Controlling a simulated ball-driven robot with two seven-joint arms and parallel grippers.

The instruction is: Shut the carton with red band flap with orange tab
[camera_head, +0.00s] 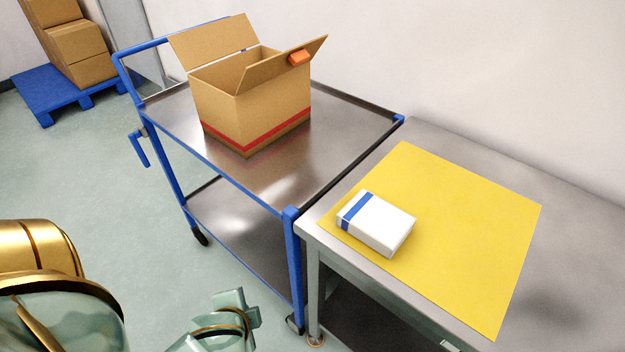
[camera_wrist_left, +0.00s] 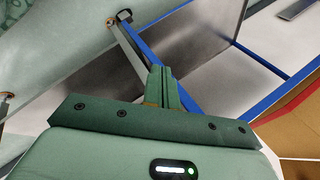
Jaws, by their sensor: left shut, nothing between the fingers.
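The carton with the red band (camera_head: 245,115) stands open on the cart's top shelf in the head view. Its flap with the orange tab (camera_head: 270,72) slants up and outward to the right, with the tab (camera_head: 299,58) near its far end. A second flap (camera_head: 215,45) stands raised at the back left. Part of the carton (camera_wrist_left: 290,130) shows at the right edge of the left wrist view. My left gripper (camera_wrist_left: 162,72) is shut and empty. In the head view it (camera_head: 240,302) is low at the bottom, well apart from the carton. My right gripper is not in view.
The steel cart (camera_head: 185,125) has a blue frame and push handle. A steel table (camera_head: 440,145) adjoins it at right, with a yellow mat (camera_head: 470,230) and a white box with a blue stripe (camera_head: 385,225). Stacked cartons (camera_head: 75,45) sit on a blue pallet (camera_head: 45,105) far left.

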